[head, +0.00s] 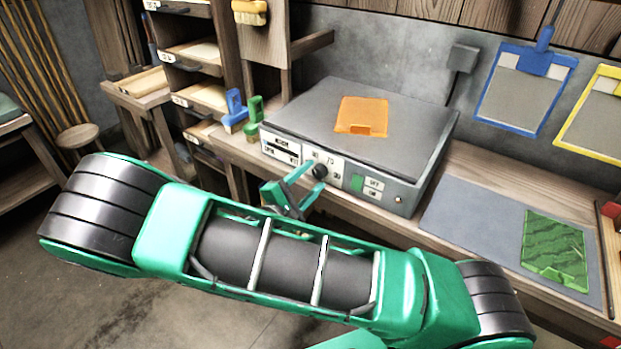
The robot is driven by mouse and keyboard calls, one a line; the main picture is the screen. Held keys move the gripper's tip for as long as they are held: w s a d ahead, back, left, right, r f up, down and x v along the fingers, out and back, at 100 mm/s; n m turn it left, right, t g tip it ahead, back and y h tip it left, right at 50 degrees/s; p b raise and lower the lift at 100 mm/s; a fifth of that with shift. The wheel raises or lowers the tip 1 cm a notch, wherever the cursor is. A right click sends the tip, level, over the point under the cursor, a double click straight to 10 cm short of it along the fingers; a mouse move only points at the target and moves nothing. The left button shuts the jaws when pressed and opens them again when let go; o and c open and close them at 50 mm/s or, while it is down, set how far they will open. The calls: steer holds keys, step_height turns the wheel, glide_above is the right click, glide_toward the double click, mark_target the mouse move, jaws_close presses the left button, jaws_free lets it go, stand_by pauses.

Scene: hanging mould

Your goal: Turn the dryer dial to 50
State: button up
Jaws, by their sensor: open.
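The dryer (372,102) is a grey box with a dark flat top on the wooden workbench. Its dial (320,171) is a small black round knob on the front panel, with number labels around it that are too small to read surely. My gripper (308,180) is green, open, and close to the dial, with its fingers pointing at the front panel. One finger lies up and left of the dial, the other below it. I cannot tell whether either finger touches the dial. The dial's pointer direction is not clear.
An orange sheet (361,115) lies on the dryer top. A grey mat (470,212) with a green patterned sheet (554,250) lies to the right. Blue and yellow frames hang on the wall. My arm crosses the foreground.

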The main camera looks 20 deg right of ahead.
steer(key=v, duration=1)
steer(key=shift+a, duration=0.15)
steer(key=shift+o, duration=0.2)
steer(key=w+d+n, duration=0.2)
steer(key=d+n, duration=0.1)
steer(key=w+d+n+g, duration=0.1)
steer(key=w+d+n, duration=0.1)
steer(key=d+n, duration=0.1)
steer(key=w+d+n, duration=0.2)
steer(key=d+n, duration=0.1)
steer(key=shift+w+d+r+n+h, duration=0.1)
steer(key=shift+d+r+n+h, duration=0.05)
steer(key=shift+r+n+h, duration=0.2)
stand_by(0.3)
